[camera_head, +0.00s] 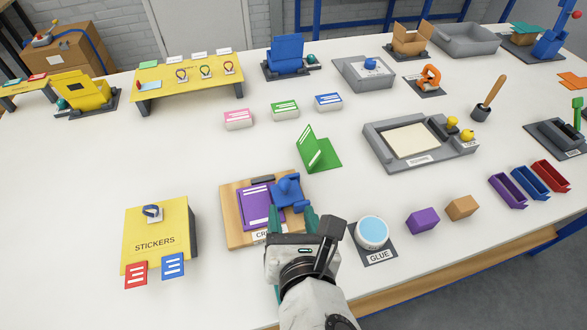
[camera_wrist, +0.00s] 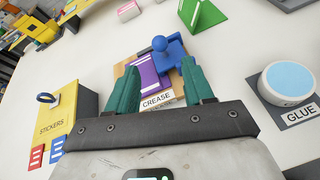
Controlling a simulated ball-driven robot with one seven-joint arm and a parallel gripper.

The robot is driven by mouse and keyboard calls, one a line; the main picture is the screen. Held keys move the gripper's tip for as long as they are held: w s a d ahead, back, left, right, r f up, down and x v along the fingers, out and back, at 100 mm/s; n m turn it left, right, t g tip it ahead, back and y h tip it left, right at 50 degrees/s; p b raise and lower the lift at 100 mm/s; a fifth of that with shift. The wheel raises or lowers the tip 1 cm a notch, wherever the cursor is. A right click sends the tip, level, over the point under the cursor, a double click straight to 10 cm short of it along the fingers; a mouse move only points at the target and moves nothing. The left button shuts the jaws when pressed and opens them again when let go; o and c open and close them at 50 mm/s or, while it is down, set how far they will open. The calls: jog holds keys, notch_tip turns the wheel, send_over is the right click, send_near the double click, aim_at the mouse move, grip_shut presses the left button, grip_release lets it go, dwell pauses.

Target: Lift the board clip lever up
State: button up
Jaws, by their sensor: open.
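A wooden board (camera_head: 231,225) labelled CREASE lies on the white table, in front of my base. A purple card (camera_head: 256,207) lies on it, with a small dark bar (camera_head: 263,181) at the card's far edge. A blue piece with a round knob (camera_head: 288,190) sits at the board's right side. In the wrist view the blue piece (camera_wrist: 165,52) shows beyond my fingertips, right of the purple card (camera_wrist: 146,70). I cannot tell which part is the clip lever. My gripper (camera_head: 293,213) is open, its teal fingers (camera_wrist: 163,75) over the board's near part, holding nothing.
A glue pot (camera_head: 372,232) stands close to the right of my gripper. A yellow STICKERS box (camera_head: 155,222) stands to the left. A green folded card (camera_head: 318,152) stands behind the board. Purple (camera_head: 422,220) and brown blocks (camera_head: 461,208) lie farther right.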

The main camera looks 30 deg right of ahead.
aim_at(286, 187)
jog(key=x, duration=1)
jog(key=shift+w+d+f, duration=0.1)
jog(key=shift+w+d, duration=0.1)
jog(key=shift+w, duration=0.15)
jog(key=shift+c, duration=0.4)
grip_shut()
